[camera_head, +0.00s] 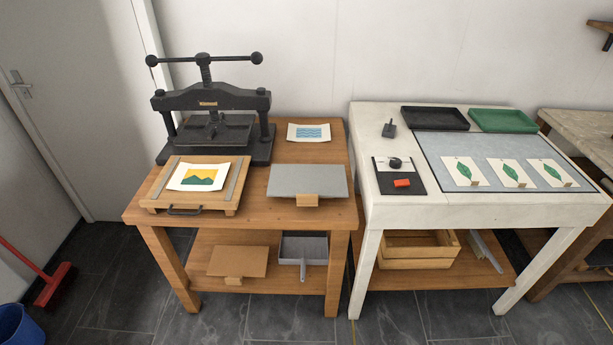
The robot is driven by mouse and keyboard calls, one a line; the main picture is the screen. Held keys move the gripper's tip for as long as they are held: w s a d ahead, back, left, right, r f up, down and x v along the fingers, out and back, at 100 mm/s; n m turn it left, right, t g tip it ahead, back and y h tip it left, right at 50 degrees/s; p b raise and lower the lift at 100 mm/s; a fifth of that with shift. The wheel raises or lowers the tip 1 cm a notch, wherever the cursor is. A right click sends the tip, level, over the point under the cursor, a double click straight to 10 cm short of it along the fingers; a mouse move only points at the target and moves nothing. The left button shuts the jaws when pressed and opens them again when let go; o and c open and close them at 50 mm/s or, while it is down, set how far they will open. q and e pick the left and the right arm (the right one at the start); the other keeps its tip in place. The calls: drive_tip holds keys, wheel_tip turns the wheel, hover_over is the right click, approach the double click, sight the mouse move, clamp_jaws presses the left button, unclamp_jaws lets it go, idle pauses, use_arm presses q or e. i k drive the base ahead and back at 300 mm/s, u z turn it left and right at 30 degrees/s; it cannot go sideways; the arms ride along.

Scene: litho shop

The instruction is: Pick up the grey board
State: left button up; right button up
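The grey board (308,180) lies flat on the right front part of the wooden table. A small wooden block (307,200) sits at its front edge. Neither of my grippers is in the head view.
On the same wooden table (260,220) stand a black press (210,110), a wooden frame (150,196) with a landscape print, and a blue wave print (309,132). A white table (400,208) with trays and leaf prints adjoins on the right. Dark floor (120,285) is open in front.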

sight(308, 183)
drive_tip(key=u, duration=0.1)
drive_tip(key=k, duration=0.4)
drive_tip(key=z, duration=1)
drive_tip(key=i, duration=1.95)
drive_tip(key=u, duration=1.05)
